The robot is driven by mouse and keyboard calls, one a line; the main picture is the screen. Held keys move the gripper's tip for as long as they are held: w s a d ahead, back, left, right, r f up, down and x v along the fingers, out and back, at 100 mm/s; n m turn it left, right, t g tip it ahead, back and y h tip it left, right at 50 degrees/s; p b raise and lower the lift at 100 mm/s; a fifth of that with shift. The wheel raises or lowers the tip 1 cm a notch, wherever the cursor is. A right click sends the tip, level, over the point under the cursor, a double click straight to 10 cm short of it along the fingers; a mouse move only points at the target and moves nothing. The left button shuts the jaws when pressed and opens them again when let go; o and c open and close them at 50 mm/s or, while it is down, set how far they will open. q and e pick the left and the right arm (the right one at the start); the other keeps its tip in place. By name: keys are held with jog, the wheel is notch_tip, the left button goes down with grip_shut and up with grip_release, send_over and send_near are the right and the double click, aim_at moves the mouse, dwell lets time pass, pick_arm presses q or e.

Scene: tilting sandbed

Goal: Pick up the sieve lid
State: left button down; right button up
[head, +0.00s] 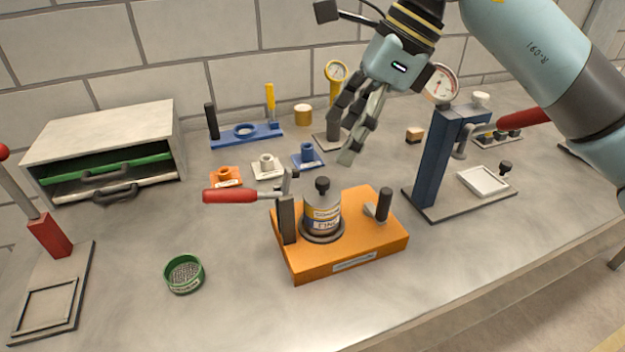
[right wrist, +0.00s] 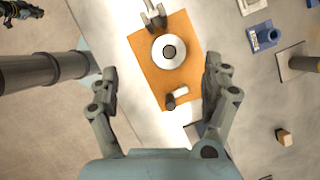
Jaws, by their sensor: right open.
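A grey metal sieve stack (head: 322,215) with labels stands upright on an orange clamp base (head: 370,248). Its lid (head: 322,186) is on top and carries a black knob. In the right wrist view the lid is a pale disc with a dark round knob (right wrist: 169,52), above the middle of the picture. My right gripper (head: 349,132) is open and empty, above and behind the orange base, apart from the lid. In the right wrist view its fingers (right wrist: 160,92) are spread wide. A dark jointed part (right wrist: 20,12), possibly my left gripper, shows at the top-left corner, too small to read.
A red-handled lever (head: 230,196) reaches beside the stack, and a post (head: 384,204) rises at its right. A blue press stand (head: 440,165) is right of the base. A green mesh sieve (head: 184,273) lies at front left. The bench between sieve and base is clear.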

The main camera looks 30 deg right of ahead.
aim_at(324, 180)
jog(key=shift+h, duration=0.3)
jog(key=f+b, duration=0.2)
jog(key=f, duration=0.1)
jog(key=f+b, duration=0.1)
jog(key=shift+w+a+f, duration=0.1)
jog(key=shift+w+f, duration=0.3)
jog(key=b+x, duration=0.2)
jog(key=x, duration=0.1)
jog(key=b+x, duration=0.1)
jog(key=x, duration=0.1)
jog(key=shift+w, duration=0.25)
jog(key=shift+w+f, duration=0.15)
jog(key=shift+f, duration=0.25)
jog(key=shift+r, duration=0.1)
jog(key=c, duration=1.1)
